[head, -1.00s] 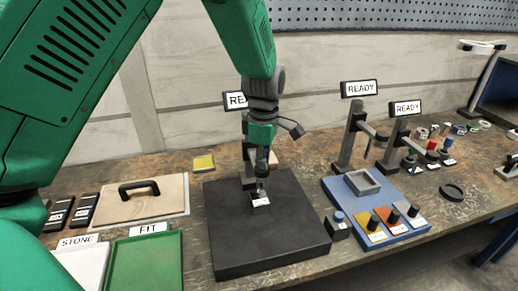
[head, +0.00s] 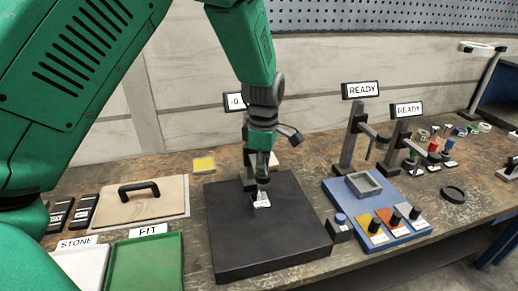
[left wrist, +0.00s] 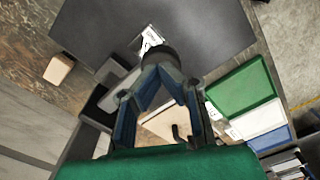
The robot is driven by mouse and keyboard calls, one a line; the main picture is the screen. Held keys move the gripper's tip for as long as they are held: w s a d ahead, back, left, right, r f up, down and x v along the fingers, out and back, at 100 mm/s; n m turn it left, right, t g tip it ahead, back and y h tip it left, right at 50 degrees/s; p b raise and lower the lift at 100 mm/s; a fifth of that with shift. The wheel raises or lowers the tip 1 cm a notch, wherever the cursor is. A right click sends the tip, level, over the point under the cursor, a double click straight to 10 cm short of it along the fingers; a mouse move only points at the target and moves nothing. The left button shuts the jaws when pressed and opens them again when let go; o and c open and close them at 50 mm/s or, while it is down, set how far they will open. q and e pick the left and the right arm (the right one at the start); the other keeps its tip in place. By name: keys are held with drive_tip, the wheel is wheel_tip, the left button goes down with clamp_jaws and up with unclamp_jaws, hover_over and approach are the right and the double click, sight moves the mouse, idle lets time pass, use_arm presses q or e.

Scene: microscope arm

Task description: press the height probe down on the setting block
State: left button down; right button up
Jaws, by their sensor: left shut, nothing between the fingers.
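My left gripper (head: 262,183) points down over the black slab (head: 290,235), its fingers shut and empty. It is right at the small white-labelled setting block (head: 262,202) on the slab. In the left wrist view the closed fingertips (left wrist: 160,66) meet a dark round part, likely the height probe (left wrist: 158,54), just over the labelled block (left wrist: 150,38). The probe and its stand are mostly hidden behind my gripper in the head view. The stand's display (head: 235,100) is partly covered and reads "-0." and more. My right gripper is not in view.
At left are a wooden board with a handle (head: 140,210), a green FIT tray (head: 150,265) and a white STONE tray (head: 82,265).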

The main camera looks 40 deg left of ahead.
use_arm(q)
drive_tip(key=shift+r+p, duration=3)
drive_tip(key=shift+r, duration=0.15)
wheel_tip(320, 180, up, 2)
drive_tip(key=shift+r, duration=0.2)
wheel_tip(320, 180, up, 12)
drive_tip(key=shift+f, duration=0.1)
